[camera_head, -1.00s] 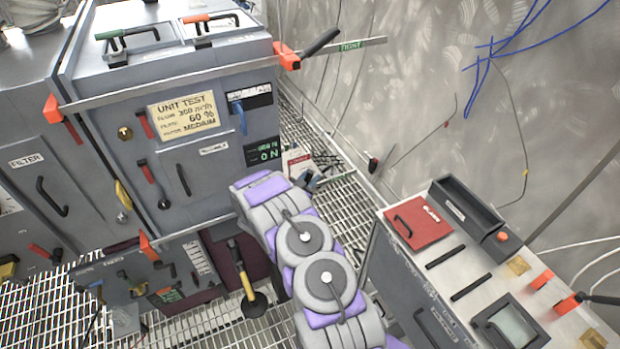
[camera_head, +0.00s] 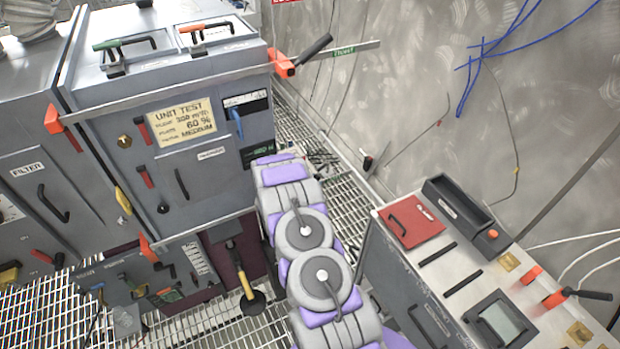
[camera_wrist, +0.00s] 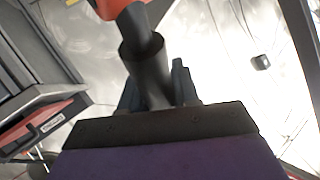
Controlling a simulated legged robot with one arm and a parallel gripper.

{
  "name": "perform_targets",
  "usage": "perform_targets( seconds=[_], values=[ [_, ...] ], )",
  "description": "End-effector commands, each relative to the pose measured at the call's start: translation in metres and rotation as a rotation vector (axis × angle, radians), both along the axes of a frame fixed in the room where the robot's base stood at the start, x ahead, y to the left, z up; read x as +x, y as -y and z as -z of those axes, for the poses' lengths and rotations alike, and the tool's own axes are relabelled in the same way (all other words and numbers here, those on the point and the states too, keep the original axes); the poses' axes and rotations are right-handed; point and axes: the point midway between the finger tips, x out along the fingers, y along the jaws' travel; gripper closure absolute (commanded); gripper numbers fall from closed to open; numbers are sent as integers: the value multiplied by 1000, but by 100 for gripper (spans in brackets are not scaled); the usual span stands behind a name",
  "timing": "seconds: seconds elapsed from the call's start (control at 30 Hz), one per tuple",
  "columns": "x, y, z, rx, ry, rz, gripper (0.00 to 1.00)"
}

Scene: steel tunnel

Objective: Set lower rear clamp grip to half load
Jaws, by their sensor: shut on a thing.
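In the wrist view, my gripper (camera_wrist: 158,90) is shut on a black cylindrical handle (camera_wrist: 143,55). The handle runs up to an orange-red clamp part (camera_wrist: 120,8) at the top edge. In the head view, my arm hides the gripper and whatever it holds. The grey test unit (camera_head: 215,175) stands left of my arm, with a sign reading "UNIT TEST" and 60 % (camera_head: 181,122). An upper orange clamp (camera_head: 284,64) with a black handle sits at its top right corner. Another orange clamp (camera_head: 53,115) is at its left edge. The unit's lower right side is hidden behind my arm.
A console (camera_head: 460,270) with a red panel and a screen stands at the right. A yellow-and-black lever (camera_head: 246,287) stands below the unit. Wire lies on the grating behind my arm. Blue cables (camera_head: 478,60) hang at the wall.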

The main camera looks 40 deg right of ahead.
Motion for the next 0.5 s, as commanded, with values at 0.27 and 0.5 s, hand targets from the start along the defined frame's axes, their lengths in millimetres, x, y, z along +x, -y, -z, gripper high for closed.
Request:
perform_targets(
  seconds=[0.27,0.5],
  values=[
    [-3,10,13,160,41,4,100],
    [-3,13,20,228,58,3,100]
  ],
)
